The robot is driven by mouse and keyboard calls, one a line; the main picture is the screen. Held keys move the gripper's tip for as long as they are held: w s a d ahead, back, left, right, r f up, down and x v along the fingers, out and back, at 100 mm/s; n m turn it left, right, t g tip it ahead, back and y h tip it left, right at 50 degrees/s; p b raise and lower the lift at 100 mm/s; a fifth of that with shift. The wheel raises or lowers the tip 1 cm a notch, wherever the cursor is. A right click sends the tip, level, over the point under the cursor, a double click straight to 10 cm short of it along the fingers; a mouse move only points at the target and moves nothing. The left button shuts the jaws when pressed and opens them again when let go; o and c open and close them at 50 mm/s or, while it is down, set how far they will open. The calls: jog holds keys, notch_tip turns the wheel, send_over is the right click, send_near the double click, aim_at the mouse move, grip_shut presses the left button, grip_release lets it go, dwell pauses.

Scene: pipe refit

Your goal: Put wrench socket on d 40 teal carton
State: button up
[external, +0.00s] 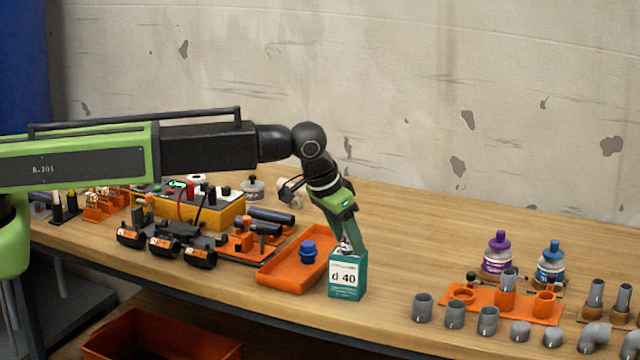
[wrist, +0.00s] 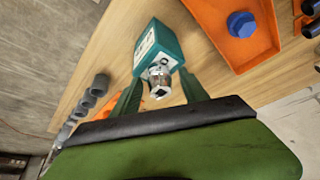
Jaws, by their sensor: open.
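The teal carton marked d 40 (external: 347,283) stands upright on the wooden bench, and it shows in the wrist view (wrist: 150,45). A shiny metal wrench socket (wrist: 160,84) appears at the carton's top, seemingly resting on it. My gripper (external: 349,243) points down just above the carton. In the wrist view my gripper (wrist: 160,92) is open, with one green finger on each side of the socket and gaps between. Whether the socket stands fully flat on the carton is hard to tell.
An orange tray (external: 285,279) with a blue fitting (external: 307,251) lies just left of the carton. Black clamps (external: 165,246) and a yellow device (external: 215,212) are farther left. Grey pipe pieces (external: 455,315) and an orange rack (external: 520,301) stand right. Bench behind the carton is clear.

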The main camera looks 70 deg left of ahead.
jog(key=a+p+v, duration=0.1)
jog(key=p+v, duration=1)
jog(key=v, duration=0.1)
jog(key=s+a+f+m+g+b, duration=0.1)
jog(key=s+a, duration=0.3)
jog(key=s, duration=0.5)
jog(key=s+a+f+m+g+b, duration=0.1)
jog(key=s+a+f+g+b, duration=0.1)
jog(key=s, duration=0.8)
jog(key=shift+a+f+g+h, duration=0.4)
jog(key=shift+a+f+g, duration=0.35)
jog(key=shift+a+g, duration=0.1)
